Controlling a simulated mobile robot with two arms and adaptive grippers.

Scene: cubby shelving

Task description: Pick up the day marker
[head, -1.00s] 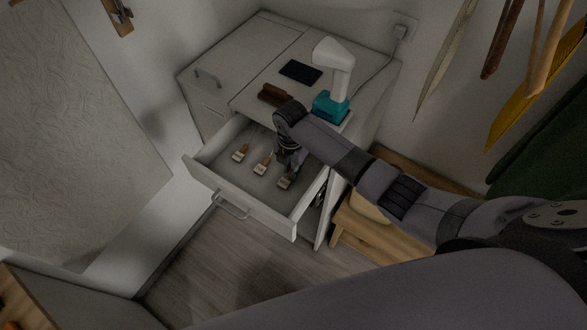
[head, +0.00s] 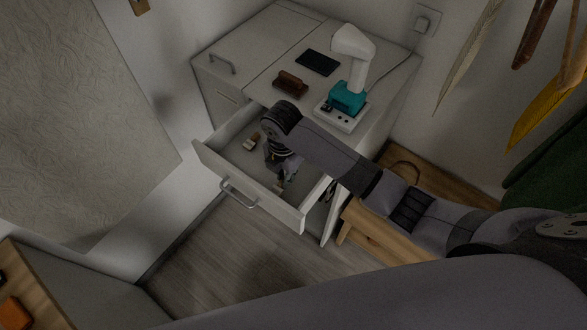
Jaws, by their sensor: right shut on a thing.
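The open drawer (head: 240,190) of the white cabinet holds small pale-and-wooden pieces, likely the markers. One piece (head: 250,143) lies in the drawer's left part, apart from my gripper. My right gripper (head: 281,183) points down into the drawer and is shut on a small piece (head: 279,188), only partly visible at the fingertips. I cannot tell which piece is the day marker, or whether the held one is clear of the drawer floor. My gripper and wrist hide part of the drawer. My left gripper is not in view.
On the cabinet top are a brown block-like object (head: 290,83), a black pad (head: 317,62) and a white handheld device on a teal base (head: 347,97). A wooden bench (head: 370,232) stands to the right. The drawer's walls surround my gripper.

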